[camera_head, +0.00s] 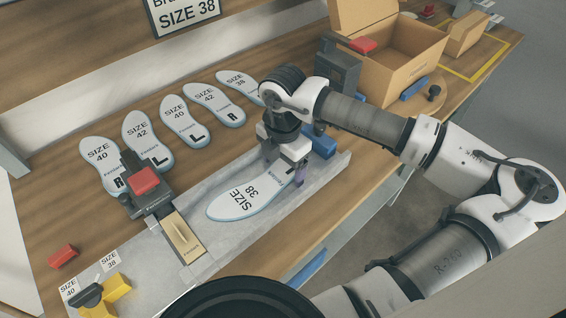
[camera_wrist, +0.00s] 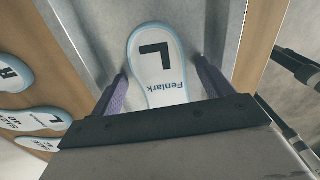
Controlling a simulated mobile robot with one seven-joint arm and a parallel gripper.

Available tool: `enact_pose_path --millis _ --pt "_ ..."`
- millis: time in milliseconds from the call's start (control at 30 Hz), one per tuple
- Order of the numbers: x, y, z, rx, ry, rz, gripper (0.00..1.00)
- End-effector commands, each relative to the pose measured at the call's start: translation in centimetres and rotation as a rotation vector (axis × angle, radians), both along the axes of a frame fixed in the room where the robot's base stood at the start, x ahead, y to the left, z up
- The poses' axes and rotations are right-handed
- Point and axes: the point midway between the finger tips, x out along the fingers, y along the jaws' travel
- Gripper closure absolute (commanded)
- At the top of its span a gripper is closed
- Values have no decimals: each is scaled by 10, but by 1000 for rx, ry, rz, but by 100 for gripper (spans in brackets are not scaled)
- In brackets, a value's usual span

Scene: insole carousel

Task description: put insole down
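A white, blue-edged insole marked SIZE 38 (camera_head: 238,198) lies flat or nearly flat on the grey metal tray (camera_head: 323,187) in the head view. In the wrist view the same insole (camera_wrist: 158,62) shows a large L and the word Fenlark. My gripper (camera_head: 285,173) is over one end of this insole. Its two purple fingers (camera_wrist: 160,72) stand on either side of the insole in the wrist view, with a narrow gap at each edge, so it looks open. The exact contact under the insole is hidden.
A row of several other insoles (camera_head: 184,121) lies on the wooden table behind the tray. A dark clamp with a red top (camera_head: 145,182) stands left of the insole. An open cardboard box (camera_head: 405,68) and a blue block (camera_head: 322,144) are on the right.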

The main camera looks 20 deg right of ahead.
Motion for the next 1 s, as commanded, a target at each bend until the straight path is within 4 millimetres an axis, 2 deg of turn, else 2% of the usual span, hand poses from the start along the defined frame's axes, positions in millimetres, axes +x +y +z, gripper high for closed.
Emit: enact_pose_path --millis 333,800,1000 --pt "1 -1 8 -2 -2 -1 20" --pt "1 -1 101 -3 -1 -2 20" --pt "0 0 120 -1 0 -1 20"
